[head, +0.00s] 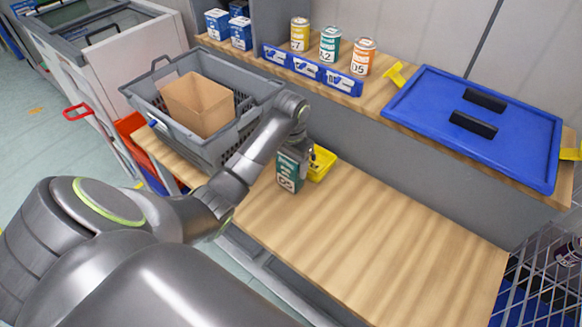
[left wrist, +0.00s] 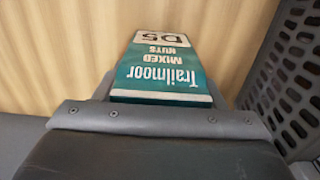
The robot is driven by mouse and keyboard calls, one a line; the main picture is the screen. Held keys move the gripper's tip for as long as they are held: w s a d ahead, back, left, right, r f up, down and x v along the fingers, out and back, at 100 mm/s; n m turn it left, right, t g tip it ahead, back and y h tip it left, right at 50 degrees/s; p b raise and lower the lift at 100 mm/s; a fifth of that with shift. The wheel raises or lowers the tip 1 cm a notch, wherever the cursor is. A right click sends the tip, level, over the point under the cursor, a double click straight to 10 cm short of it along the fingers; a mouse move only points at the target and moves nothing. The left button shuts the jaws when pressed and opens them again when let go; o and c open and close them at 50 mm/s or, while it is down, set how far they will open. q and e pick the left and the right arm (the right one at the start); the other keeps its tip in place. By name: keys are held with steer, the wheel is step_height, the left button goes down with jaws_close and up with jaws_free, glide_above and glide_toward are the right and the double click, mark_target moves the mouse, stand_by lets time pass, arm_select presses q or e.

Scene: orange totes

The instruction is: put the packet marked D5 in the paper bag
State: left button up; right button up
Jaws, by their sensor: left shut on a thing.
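The packet marked D5 is a dark green box-shaped packet (head: 289,171) with white lettering and reads "Trailmoor Mixed Nuts" in the left wrist view (left wrist: 165,68). My left gripper (head: 305,152) is shut on it. The packet is upright over the wooden bench, just right of the grey basket; I cannot tell if its bottom touches the bench. The paper bag (head: 200,104) is plain brown, open at the top, and stands inside the grey basket (head: 216,153). My left forearm passes in front of the basket's right end. My right gripper is not in view.
A small yellow tray (head: 322,164) lies behind the packet. The bench (head: 370,235) is clear to the right. The basket's perforated wall (left wrist: 290,75) is close by the packet.

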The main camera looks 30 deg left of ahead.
arm_select(q)
step_height(320, 180, up, 8)
steer(key=p, duration=0.4)
steer(key=shift+f+p, duration=0.15)
steer(key=shift+p, duration=0.2)
steer(key=shift+r+p, duration=0.7)
steer(key=shift+p, duration=0.05)
steer(key=shift+r, duration=0.1)
steer(key=shift+r, duration=0.1)
